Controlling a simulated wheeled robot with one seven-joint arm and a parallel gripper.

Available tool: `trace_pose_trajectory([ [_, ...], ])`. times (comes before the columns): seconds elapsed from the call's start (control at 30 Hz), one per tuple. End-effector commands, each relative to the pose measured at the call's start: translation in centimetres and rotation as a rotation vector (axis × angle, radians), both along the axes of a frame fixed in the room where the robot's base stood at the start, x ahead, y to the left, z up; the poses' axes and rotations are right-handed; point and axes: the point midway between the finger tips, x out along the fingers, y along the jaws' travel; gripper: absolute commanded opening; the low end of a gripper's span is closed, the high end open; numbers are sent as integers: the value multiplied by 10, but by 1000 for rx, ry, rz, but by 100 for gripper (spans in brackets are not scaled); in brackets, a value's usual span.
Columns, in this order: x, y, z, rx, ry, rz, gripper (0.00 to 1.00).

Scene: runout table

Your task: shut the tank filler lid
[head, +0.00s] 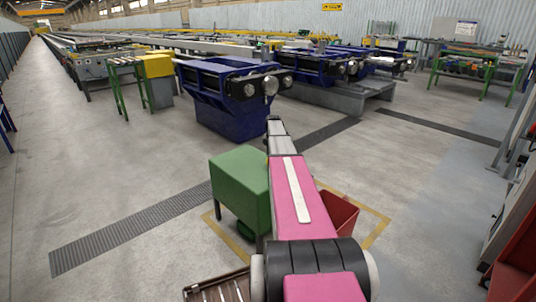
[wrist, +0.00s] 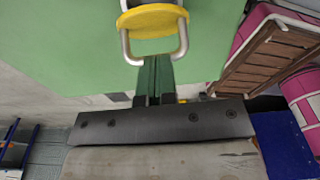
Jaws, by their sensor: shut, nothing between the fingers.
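The tank is a green box on legs (head: 238,180), left of my pink arm in the head view. Its green surface (wrist: 70,50) fills much of the wrist view. The filler lid (wrist: 152,20) is a yellow disc at the top of the wrist view, with a grey metal loop (wrist: 184,40) around it. Whether the lid stands raised or lies flat is not clear. My gripper (wrist: 155,58) is shut and empty, with its fingers pointing at the loop's lower end below the lid. Contact cannot be told. The head view shows neither lid nor fingers.
A red bin (head: 338,212) stands right of my arm, within yellow floor lines. A brown slatted rack (head: 222,291) is at the bottom, also in the wrist view (wrist: 268,55). A blue machine (head: 225,95) stands beyond. The floor to the left is clear.

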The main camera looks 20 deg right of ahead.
Motion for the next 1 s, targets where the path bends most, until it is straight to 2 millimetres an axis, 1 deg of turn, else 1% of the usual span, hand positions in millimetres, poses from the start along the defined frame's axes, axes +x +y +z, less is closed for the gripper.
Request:
trace_pose_trajectory([
  [0.03,4,-5,-2,33,13,-1,0],
  [0.2,6,-13,-5,121,45,-1,0],
  [0.6,12,-33,-16,114,44,0,0],
  [1.0,15,-40,-21,113,42,0,0],
])
